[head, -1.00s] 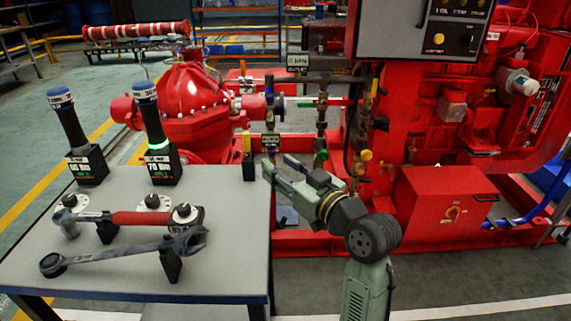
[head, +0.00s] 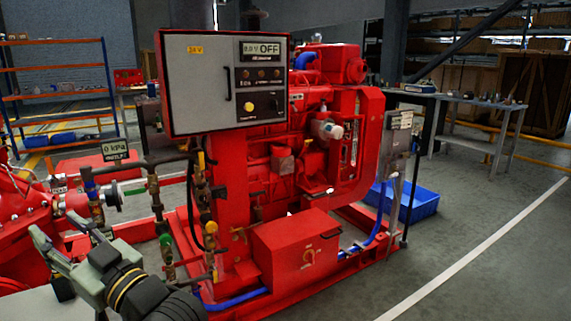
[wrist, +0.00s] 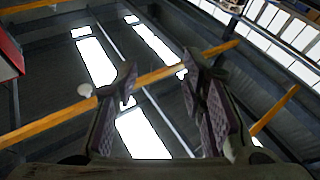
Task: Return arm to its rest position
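My gripper (head: 64,248) shows at the lower left of the head view, at the end of my grey-green arm, in front of the red pump's pipework. In the wrist view my gripper (wrist: 158,85) has its two dark padded fingers well apart, with nothing between them.
The red diesel pumpset (head: 310,185) with its grey control panel (head: 210,85) stands close beyond my arm. A corner of the grey table (head: 30,305) shows at bottom left. A blue bin (head: 415,203) lies at right. The floor (head: 480,245) at right is open.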

